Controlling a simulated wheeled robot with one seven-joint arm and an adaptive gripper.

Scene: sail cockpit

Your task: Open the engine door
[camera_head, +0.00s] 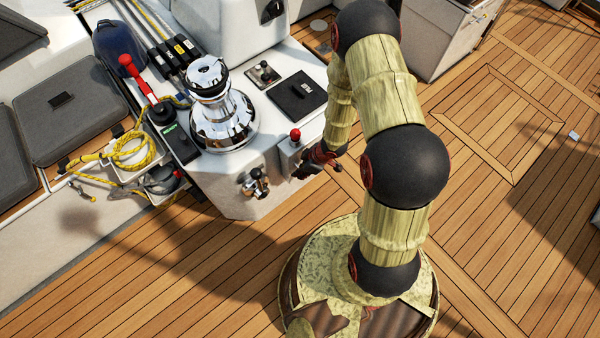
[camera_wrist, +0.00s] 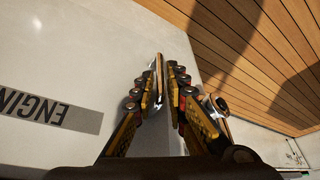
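A white panel (camera_wrist: 60,60) with a grey label (camera_wrist: 50,108) fills the left of the wrist view. The label's visible letters read "ENGIN", seen upside down; the rest is cut off. My gripper (camera_wrist: 166,70) points along this panel. Its two fingers lean together, with a narrow gap at the tips. A thin silver piece shows at the left fingertip; I cannot tell whether it is gripped. No door edge or opening is clearly visible.
A red-knobbed lever (camera_head: 295,136) stands on the console close to my gripper. A chrome winch (camera_head: 218,110) and black hatch panel (camera_head: 297,96) are on top. A valve-like fitting (camera_head: 255,184) sticks out of the console's front.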

